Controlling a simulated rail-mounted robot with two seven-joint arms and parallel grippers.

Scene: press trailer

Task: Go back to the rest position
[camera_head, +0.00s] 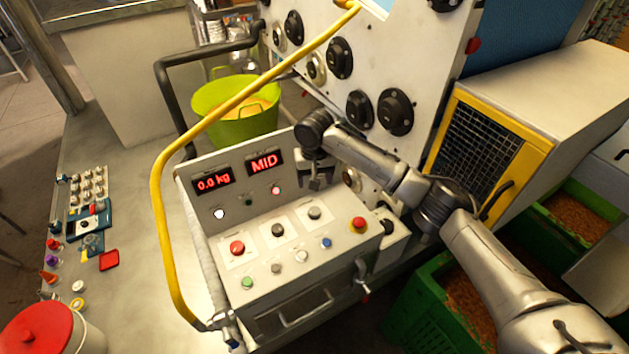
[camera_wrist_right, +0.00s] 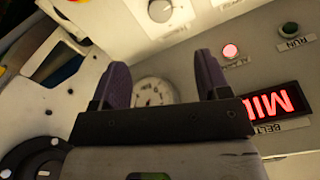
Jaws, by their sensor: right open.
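My right arm reaches in from the right in the head view. Its gripper (camera_head: 318,180) hangs in front of the control box's upright face, just right of the red MID display (camera_head: 265,162). In the right wrist view the two dark fingers (camera_wrist_right: 160,78) stand apart with nothing between them. A round dial gauge (camera_wrist_right: 155,91) shows behind the gap, and the display reading MID (camera_wrist_right: 275,102) is at the right. I cannot tell how far the fingertips are from the panel. My left gripper is not in view.
The control box (camera_head: 265,310) carries several buttons, including a red-topped emergency stop (camera_head: 358,224). A yellow rail (camera_head: 160,220) curves along its left. A green bucket (camera_head: 235,125) stands behind. Green crates (camera_head: 420,310) lie below my right arm. The bench's left side holds small items.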

